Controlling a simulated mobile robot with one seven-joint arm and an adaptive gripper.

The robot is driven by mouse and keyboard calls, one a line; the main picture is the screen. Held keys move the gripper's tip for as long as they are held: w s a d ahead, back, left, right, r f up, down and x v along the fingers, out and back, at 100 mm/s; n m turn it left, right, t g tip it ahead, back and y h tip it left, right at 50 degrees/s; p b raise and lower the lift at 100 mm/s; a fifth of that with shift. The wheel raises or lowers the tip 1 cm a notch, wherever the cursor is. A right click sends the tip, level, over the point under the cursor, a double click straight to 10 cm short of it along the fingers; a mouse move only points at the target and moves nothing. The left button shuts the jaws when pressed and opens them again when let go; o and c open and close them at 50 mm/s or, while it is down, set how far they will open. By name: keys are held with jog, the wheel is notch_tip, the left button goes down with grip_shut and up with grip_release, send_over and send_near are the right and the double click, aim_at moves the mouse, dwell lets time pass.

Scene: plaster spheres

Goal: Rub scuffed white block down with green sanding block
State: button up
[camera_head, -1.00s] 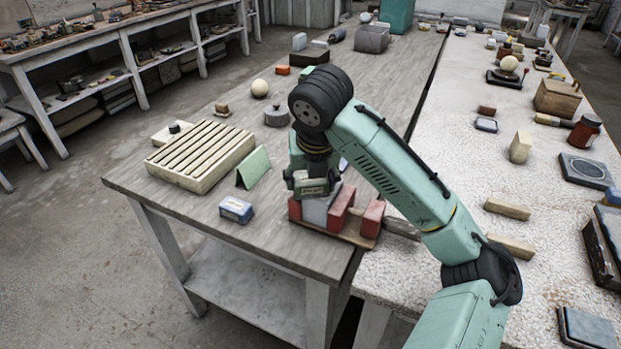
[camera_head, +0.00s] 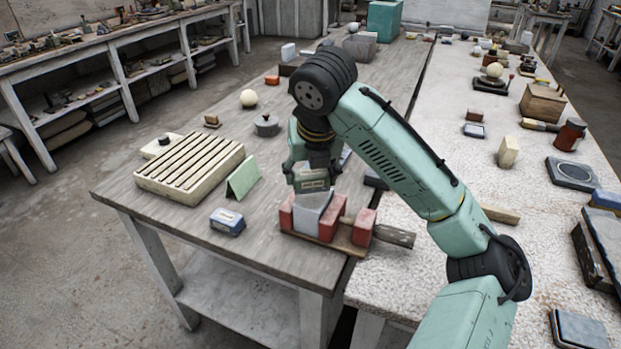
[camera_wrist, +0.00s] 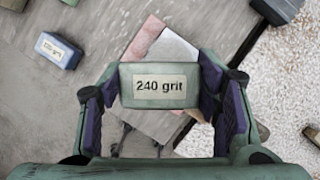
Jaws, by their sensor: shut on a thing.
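My gripper (camera_head: 313,180) is shut on the green sanding block, which carries a "240 grit" label in the wrist view (camera_wrist: 158,86). In the head view the sanding block (camera_head: 313,186) is just above the white block (camera_head: 311,213); I cannot tell whether they touch. The white block stands upright between red blocks (camera_head: 331,219) on a wooden board at the table's front right corner. In the wrist view the white block (camera_wrist: 174,48) shows behind the sanding block, partly hidden by it. Scuffs on it are too small to make out.
A blue-and-white box (camera_head: 227,222), a folded green card (camera_head: 243,177) and a slatted cream rack (camera_head: 190,164) stand to the left. A grey lidded pot (camera_head: 266,126) is behind. A speckled white counter (camera_head: 440,270) adjoins on the right, with several small things on it.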

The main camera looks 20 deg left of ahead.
jog(key=shift+r, duration=2)
